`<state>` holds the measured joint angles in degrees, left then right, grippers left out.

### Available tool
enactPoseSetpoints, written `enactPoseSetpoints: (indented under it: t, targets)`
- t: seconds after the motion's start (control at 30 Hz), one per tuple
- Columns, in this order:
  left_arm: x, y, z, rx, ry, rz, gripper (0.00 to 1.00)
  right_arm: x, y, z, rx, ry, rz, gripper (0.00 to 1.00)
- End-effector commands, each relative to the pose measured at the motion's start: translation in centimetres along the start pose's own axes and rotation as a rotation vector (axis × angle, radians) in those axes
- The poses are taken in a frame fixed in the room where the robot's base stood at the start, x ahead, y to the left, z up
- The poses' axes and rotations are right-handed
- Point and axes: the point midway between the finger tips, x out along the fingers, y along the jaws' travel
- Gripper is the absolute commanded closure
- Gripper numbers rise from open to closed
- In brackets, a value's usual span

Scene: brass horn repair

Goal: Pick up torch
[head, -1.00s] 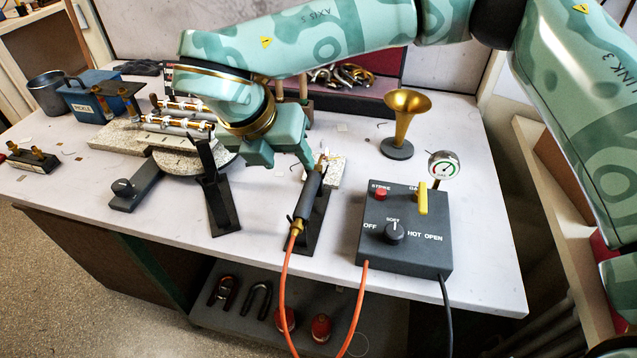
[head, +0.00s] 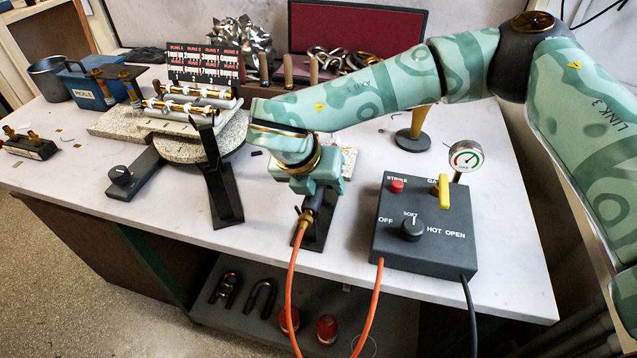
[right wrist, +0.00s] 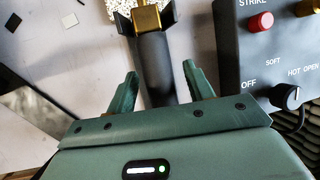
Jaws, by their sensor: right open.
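The torch has a dark handle, with brass fittings (head: 303,221) and an orange hose (head: 290,285) at its near end. It rests on a black stand (head: 322,232) near the table's front edge. My right gripper (head: 316,197) is over the handle and hides much of it in the head view. In the right wrist view, the open fingers (right wrist: 160,72) stand on either side of the dark handle (right wrist: 158,62), with visible gaps, so it is not gripped. A brass part (right wrist: 147,18) shows beyond the handle. My left gripper is not in view.
A grey control box (head: 424,238) with a gauge (head: 466,156) stands close right of the torch. An empty black stand (head: 226,205) is to its left. A round turntable (head: 190,150) and brass tubes (head: 185,108) are behind left. The hose hangs over the front edge.

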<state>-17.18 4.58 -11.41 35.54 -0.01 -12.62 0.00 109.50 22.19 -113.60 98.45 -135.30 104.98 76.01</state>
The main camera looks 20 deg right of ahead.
Motion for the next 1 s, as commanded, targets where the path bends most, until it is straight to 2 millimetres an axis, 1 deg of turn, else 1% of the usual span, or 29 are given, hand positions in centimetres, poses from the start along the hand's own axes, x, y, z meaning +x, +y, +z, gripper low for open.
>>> enactPoseSetpoints:
  t: [0.13, 0.17, 0.2, 0.27, 0.3, 0.57, 0.67, 0.77, 0.83, 0.97, 1.0]
  targets:
    - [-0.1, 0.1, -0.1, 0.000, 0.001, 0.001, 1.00, -0.2, 0.0, 0.1, 0.001, -0.002, 0.001, 0.48]
    - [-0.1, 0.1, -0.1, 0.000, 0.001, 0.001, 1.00, -0.2, 0.0, 0.1, 0.001, -0.002, 0.001, 0.56]
    - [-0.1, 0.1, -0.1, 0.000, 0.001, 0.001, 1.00, -0.2, 0.0, 0.1, 0.001, -0.002, 0.001, 0.67]
    - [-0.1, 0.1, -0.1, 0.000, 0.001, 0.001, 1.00, -0.2, 0.0, 0.1, 0.000, -0.002, 0.001, 0.84]
    - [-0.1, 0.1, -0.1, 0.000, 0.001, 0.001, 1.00, -0.2, 0.0, 0.1, 0.000, -0.001, 0.001, 0.95]
    - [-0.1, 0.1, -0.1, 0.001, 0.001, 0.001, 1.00, -0.2, 0.0, 0.1, 0.001, -0.002, 0.002, 0.96]
    - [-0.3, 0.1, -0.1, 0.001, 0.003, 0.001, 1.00, -0.8, -0.1, 0.3, 0.001, -0.003, 0.002, 0.96]
    - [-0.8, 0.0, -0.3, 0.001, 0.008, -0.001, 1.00, -2.2, -0.4, 0.9, 0.002, -0.005, 0.004, 0.96]
    - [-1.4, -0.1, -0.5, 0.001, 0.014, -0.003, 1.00, -3.9, -0.8, 1.5, 0.003, -0.006, 0.005, 0.96]
    - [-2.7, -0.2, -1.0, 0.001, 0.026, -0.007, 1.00, -7.8, -1.4, 0.1, -0.001, -0.007, 0.007, 0.96]
    - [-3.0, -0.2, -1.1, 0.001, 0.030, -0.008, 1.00, -9.1, -1.7, -0.3, -0.001, -0.008, 0.007, 0.96]
